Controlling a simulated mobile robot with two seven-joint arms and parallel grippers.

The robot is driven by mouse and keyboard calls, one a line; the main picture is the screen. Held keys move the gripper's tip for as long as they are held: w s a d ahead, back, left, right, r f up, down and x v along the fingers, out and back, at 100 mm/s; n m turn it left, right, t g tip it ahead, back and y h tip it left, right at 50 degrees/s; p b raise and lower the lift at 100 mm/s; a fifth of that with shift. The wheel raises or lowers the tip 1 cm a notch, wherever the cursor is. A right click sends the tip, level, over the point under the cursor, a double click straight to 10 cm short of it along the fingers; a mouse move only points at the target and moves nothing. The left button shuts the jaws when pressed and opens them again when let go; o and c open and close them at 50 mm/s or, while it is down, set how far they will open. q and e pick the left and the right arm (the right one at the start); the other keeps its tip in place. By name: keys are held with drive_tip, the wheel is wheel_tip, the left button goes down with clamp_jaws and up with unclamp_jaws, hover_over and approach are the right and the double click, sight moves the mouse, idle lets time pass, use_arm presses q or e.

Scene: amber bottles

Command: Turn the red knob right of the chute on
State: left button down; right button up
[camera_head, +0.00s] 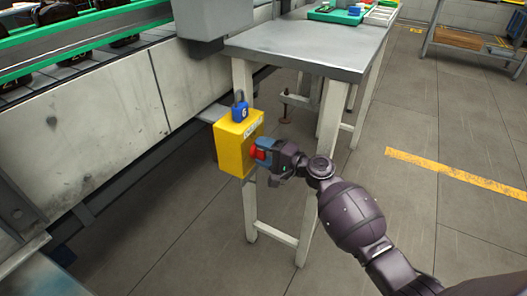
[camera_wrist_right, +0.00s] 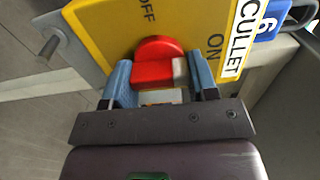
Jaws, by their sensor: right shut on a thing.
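A yellow box (camera_head: 236,145) with a white label stands at the end of the light frame. Its red knob (camera_head: 257,153) faces right in the head view. In the right wrist view the red knob (camera_wrist_right: 157,61) sits on the yellow face between the words OFF and ON, beside a CULLET label (camera_wrist_right: 241,38). My right gripper (camera_head: 264,152) has its blue fingers on either side of the knob and is shut on it. The fingers hide part of the knob, so I cannot tell its exact setting. My left gripper is out of view.
A blue padlock (camera_head: 239,105) marked 6 is on top of the box. A grey-topped table (camera_head: 290,50) stands behind, with a green tray (camera_head: 335,15) on it. A conveyor (camera_head: 75,38) with dark items runs at the left.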

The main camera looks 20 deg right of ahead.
drive_tip(key=o, duration=0.9)
drive_tip(key=shift+s, duration=0.1)
drive_tip(key=shift+s+d, duration=0.2)
drive_tip(key=shift+d, duration=0.05)
use_arm(q)
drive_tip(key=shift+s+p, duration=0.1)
drive_tip(key=shift+p, duration=0.5)
use_arm(e)
drive_tip(key=v, duration=1)
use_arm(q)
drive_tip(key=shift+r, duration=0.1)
